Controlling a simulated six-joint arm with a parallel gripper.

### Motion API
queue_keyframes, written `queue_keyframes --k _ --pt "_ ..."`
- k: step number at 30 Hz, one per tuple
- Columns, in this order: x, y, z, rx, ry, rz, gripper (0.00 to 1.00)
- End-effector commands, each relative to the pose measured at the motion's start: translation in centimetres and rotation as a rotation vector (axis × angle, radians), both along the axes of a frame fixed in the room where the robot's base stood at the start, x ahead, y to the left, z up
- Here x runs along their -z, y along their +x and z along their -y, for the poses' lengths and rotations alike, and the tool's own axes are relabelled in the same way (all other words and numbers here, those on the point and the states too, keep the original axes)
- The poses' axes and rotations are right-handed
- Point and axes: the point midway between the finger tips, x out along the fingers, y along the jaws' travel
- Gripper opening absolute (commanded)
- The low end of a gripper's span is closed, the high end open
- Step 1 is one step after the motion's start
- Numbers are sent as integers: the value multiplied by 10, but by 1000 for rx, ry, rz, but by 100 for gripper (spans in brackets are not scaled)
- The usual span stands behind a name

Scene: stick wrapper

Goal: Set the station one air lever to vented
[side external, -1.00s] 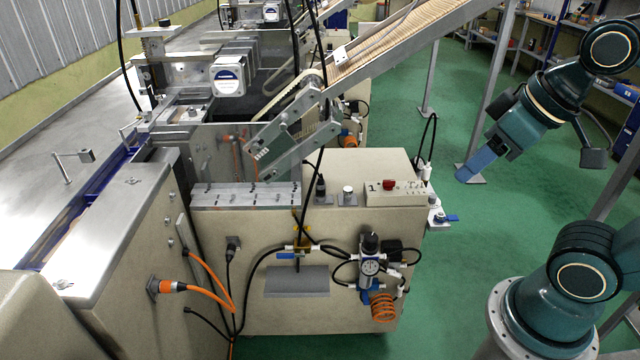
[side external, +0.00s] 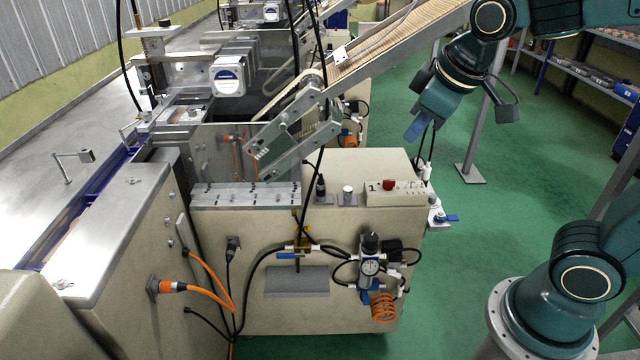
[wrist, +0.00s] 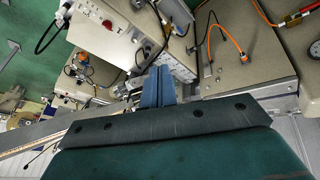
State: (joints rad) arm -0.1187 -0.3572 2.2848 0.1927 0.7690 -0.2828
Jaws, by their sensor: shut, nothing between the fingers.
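The station marked 1 is a cream cabinet (side external: 330,225) with a control box (side external: 395,193) bearing a red button. A small blue lever (side external: 452,217) lies roughly level on a bracket at the cabinet's right edge. Another blue handle (side external: 293,257) sits on a brass-coloured fitting on the front face. The frames do not show for certain which is the air lever. My gripper (side external: 413,133) is shut and empty, its blue fingers pointing down, above and behind the cabinet's right end, apart from both handles. The shut fingers also show in the wrist view (wrist: 158,84).
A pressure regulator (side external: 369,262) with a gauge and an orange coiled hose (side external: 383,307) stand out from the cabinet front. An inclined conveyor (side external: 390,50) rises left of my gripper. Black cables stand near the cabinet's right edge. Green floor (side external: 510,240) is open to the right.

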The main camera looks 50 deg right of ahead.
Motion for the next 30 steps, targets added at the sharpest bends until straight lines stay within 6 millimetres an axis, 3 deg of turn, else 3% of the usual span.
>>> queue_keyframes --k 14,30 --pt "24 82 -10 -155 -170 -54 0" --pt "77 165 -33 -346 -390 -124 0"
